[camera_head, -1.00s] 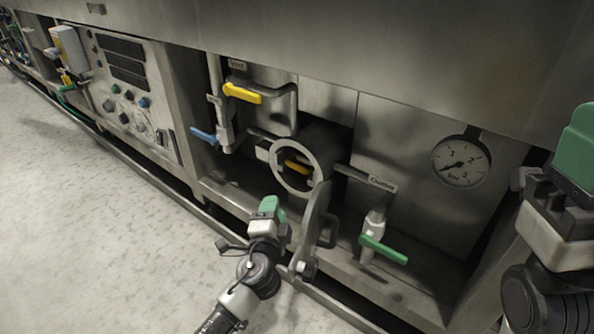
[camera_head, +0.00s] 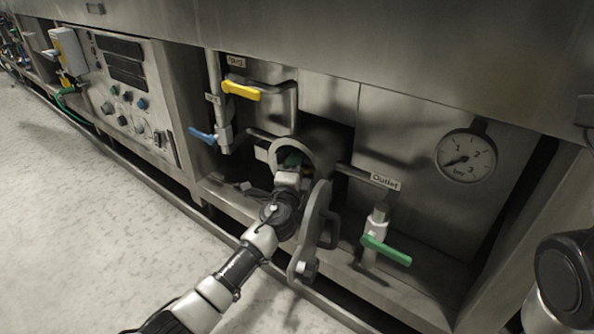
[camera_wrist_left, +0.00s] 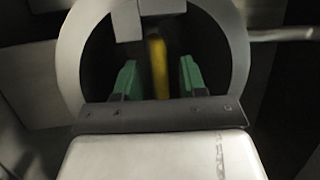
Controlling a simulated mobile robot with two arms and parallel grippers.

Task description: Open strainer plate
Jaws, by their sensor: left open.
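A round metal ring (camera_head: 292,146) frames an opening in the machine's lower bay, and a round metal plate with a handle (camera_head: 314,228) stands swung out in front of it, seen nearly edge-on. My left gripper (camera_head: 293,161) is at the ring's opening, its arm hiding the ring's lower part. In the left wrist view my left gripper's green fingers (camera_wrist_left: 159,76) are open inside the ring (camera_wrist_left: 70,52). A blurred yellow handle (camera_wrist_left: 158,62) shows between and beyond them, apparently not gripped.
A yellow lever (camera_head: 242,92) and a blue lever (camera_head: 203,136) are up left of the ring. A green outlet lever (camera_head: 386,250) and a pressure gauge (camera_head: 466,156) are to the right. Open floor (camera_head: 75,220) lies left.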

